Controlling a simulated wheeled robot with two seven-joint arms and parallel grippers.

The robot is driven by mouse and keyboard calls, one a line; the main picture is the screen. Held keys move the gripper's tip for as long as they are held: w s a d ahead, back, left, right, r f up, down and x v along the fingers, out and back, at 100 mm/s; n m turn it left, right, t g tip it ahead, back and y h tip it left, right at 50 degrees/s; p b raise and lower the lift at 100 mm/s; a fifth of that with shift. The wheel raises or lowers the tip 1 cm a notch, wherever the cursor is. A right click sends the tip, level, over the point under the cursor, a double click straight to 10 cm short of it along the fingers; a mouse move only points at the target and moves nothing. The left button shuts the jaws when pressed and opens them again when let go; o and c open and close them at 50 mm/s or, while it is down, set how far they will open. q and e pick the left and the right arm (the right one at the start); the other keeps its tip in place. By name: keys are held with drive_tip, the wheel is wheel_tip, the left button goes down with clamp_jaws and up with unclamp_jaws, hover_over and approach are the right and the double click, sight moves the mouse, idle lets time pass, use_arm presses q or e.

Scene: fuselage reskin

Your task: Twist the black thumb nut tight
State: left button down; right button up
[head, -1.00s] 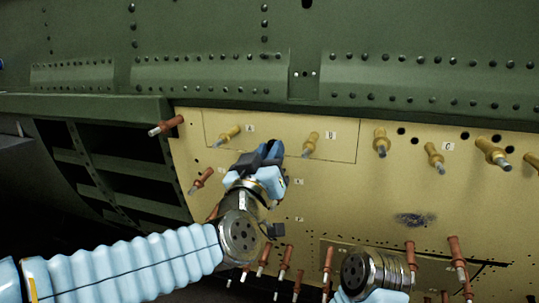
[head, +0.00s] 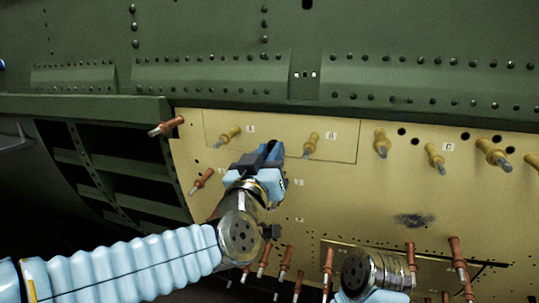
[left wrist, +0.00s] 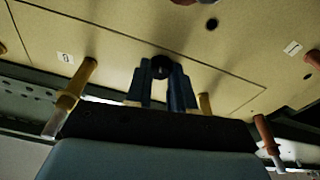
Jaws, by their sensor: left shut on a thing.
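My left gripper (head: 266,154) is at the tan skin panel (head: 350,200), below and between the yellow fasteners marked A and B. In the left wrist view its two dark blue fingers (left wrist: 161,88) are shut on the black thumb nut (left wrist: 160,67), a small dark round piece between the fingertips, close to the panel. In the head view the nut is hidden behind the gripper. I cannot see how tightly the nut sits. Only a wrist part of my right arm shows, at the bottom of the head view; its gripper is out of view.
Yellow fasteners (head: 311,144) stick out in a row along the panel's top. Several red-brown fasteners (head: 327,264) stick out below and at the left edge. A green riveted structure (head: 215,70) lies above. An open dark frame (head: 95,160) is at left.

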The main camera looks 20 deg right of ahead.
idle(0.6)
use_arm(q)
drive_tip(key=c, duration=1)
unclamp_jaws()
drive_tip(key=shift+o, duration=0.2)
drive_tip(key=b+v, duration=0.3)
drive_tip(key=v, duration=1.1)
drive_tip(key=shift+w+d+f, duration=0.15)
